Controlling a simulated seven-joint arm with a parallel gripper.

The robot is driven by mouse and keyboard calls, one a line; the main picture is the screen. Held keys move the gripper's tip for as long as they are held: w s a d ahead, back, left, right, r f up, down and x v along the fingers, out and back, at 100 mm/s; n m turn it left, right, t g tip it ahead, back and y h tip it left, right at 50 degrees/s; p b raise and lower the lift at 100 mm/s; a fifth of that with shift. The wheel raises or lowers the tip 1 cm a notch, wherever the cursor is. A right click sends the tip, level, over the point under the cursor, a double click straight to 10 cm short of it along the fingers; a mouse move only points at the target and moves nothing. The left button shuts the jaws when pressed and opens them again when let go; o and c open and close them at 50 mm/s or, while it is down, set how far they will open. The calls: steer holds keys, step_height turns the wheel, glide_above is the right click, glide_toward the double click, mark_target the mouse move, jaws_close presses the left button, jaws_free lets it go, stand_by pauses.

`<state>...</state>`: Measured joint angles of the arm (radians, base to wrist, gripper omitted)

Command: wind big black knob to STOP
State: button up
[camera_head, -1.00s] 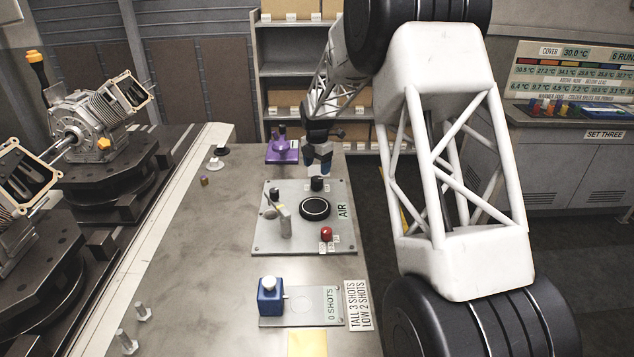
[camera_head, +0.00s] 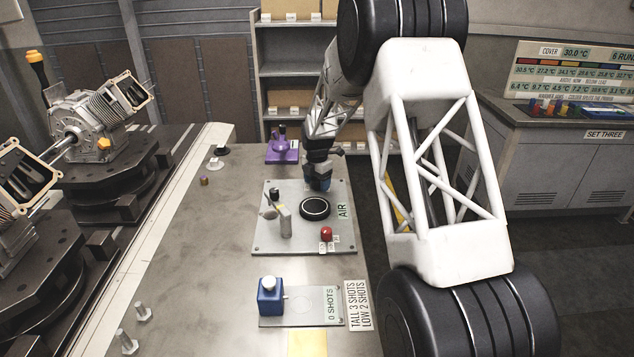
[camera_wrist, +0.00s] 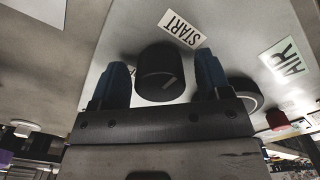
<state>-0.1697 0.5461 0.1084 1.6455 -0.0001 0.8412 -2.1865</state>
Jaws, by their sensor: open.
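A black round knob (camera_wrist: 160,72) with a pale pointer line stands between the two blue fingers of my gripper (camera_wrist: 161,68) in the wrist view. The fingers are open on either side of it, with a visible gap. A START label (camera_wrist: 180,29) lies on the plate beside the knob; I see no STOP label.
On the panel are a wide black disc with a pale rim (camera_head: 314,208), a lever (camera_head: 284,220), a small black knob (camera_head: 274,193) and a red button (camera_head: 326,233). A purple fixture (camera_head: 282,152) stands behind. A blue block (camera_head: 270,297) stands in front.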

steer(key=c, duration=0.9)
